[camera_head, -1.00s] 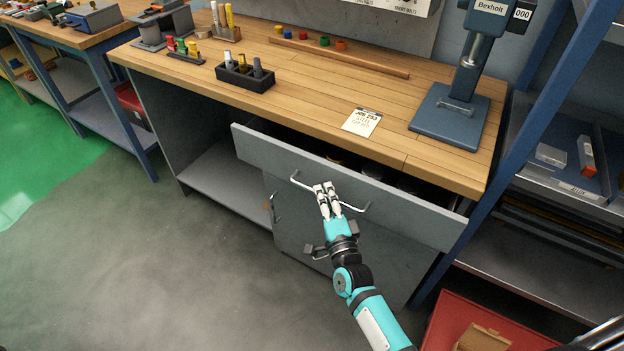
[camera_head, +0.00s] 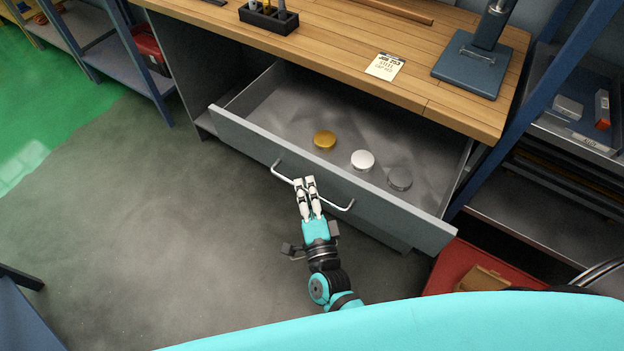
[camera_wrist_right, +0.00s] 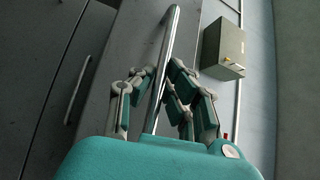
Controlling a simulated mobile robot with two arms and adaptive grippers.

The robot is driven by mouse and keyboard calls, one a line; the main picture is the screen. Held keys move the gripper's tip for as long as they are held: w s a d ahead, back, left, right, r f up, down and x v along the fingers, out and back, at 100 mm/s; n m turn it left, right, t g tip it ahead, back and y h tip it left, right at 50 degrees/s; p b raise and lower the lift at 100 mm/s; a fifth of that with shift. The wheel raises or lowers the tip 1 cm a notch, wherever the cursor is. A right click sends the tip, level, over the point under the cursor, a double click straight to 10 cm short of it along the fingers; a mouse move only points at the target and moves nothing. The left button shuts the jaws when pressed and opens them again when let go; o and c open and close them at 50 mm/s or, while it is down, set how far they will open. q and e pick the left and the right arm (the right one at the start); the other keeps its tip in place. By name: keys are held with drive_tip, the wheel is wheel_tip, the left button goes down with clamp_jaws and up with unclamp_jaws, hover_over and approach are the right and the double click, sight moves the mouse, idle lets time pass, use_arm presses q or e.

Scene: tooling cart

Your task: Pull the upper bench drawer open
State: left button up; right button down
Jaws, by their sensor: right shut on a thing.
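The upper bench drawer (camera_head: 235,131) is grey and stands well out from under the wooden bench top. Its inside shows a gold disc (camera_head: 324,140), a white disc (camera_head: 362,160) and a grey disc (camera_head: 399,179). A bar handle (camera_head: 340,207) runs along the drawer front. My right gripper (camera_head: 305,182) is shut on the handle near its middle. In the right wrist view the handle (camera_wrist_right: 168,50) passes between the fingers of the right gripper (camera_wrist_right: 160,85). My left gripper is not in view.
The bench top (camera_head: 340,55) carries a paper card (camera_head: 384,66), a black tool holder (camera_head: 268,18) and a blue stand (camera_head: 470,64). A blue-framed shelf stands at the right, with a red bin (camera_head: 455,262) below. The floor (camera_head: 150,230) left of the drawer is clear.

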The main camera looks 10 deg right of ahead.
drive_tip(key=shift+s+f, duration=0.15)
drive_tip(key=shift+f, duration=0.15)
drive_tip(key=c, duration=1.5)
unclamp_jaws()
drive_tip(key=shift+c, duration=0.2)
drive_tip(key=shift+o, duration=0.8)
drive_tip(key=shift+r, duration=0.15)
drive_tip(key=s+f, duration=0.1)
drive_tip(key=s, duration=1)
drive_tip(key=shift+s+f, duration=0.3)
drive_tip(key=shift+s, duration=0.1)
